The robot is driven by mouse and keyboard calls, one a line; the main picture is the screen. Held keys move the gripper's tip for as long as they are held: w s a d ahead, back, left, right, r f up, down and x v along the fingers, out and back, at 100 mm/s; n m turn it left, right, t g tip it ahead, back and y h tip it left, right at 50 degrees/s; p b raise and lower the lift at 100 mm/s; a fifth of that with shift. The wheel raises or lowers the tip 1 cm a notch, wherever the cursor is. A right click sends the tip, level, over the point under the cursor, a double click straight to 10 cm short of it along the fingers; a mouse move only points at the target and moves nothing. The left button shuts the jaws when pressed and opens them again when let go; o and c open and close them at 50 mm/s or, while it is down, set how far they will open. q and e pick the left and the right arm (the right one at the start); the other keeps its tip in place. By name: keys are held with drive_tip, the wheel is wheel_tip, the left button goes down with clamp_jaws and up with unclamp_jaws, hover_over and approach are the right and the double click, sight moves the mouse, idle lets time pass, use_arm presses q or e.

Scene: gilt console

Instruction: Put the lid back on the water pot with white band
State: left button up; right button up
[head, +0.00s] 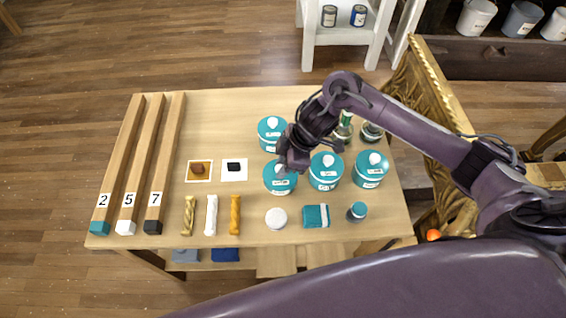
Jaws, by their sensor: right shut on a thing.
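My right gripper (283,167) reaches in from the right and is shut at the teal lid (279,184) of the front left pot, its fingers hiding part of the lid. This lid sits at the pot's top; whether it rests fully on the rim I cannot tell. Three other round teal-topped pots with white drop marks stand nearby: one behind (271,132), one in the middle (325,170) and one at the right (370,168). White patches show on the pots' fronts, but I cannot tell which has the white band. My left gripper is not in view.
In front lie a round white thing (276,219), a teal block (316,216) and a small teal-topped jar (357,211). Bottles (344,128) stand behind the right pots. Several coloured bars and three numbered wooden strips (129,165) lie left. The table's back middle is clear.

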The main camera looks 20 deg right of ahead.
drive_tip(key=o, duration=1.5)
drive_tip(key=shift+r+p, duration=3.55)
drive_tip(key=shift+p, duration=0.45)
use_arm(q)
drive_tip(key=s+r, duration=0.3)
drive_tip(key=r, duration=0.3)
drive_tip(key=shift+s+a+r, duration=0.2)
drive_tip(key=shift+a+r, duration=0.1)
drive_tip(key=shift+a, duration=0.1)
use_arm(e)
clamp_jaws()
